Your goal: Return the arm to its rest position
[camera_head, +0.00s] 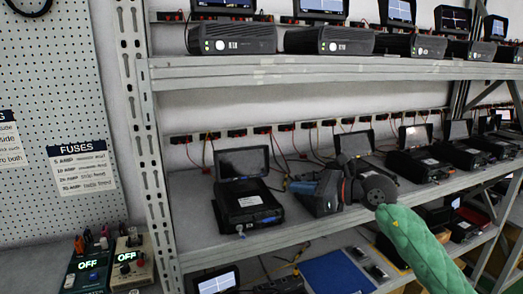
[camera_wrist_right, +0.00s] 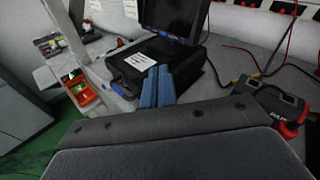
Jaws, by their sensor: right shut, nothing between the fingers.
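My right arm, in a green padded sleeve, reaches in from the lower right of the head view to the middle shelf. My right gripper (camera_head: 298,187) has its narrow blue fingers pointing left. The fingers also show in the wrist view (camera_wrist_right: 155,88), closed together with nothing between them. In the head view they are just right of an open black case (camera_head: 246,203). In the wrist view that case (camera_wrist_right: 165,62) is behind the fingertips; I cannot tell whether they touch it. My left gripper is not in view.
The middle shelf (camera_head: 205,250) carries more open black cases to the right. A dark unit (camera_wrist_right: 272,103) sits near the gripper. Red and black wires run behind. The upper shelf (camera_head: 300,68) overhangs, and a metal upright (camera_head: 147,150) stands left.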

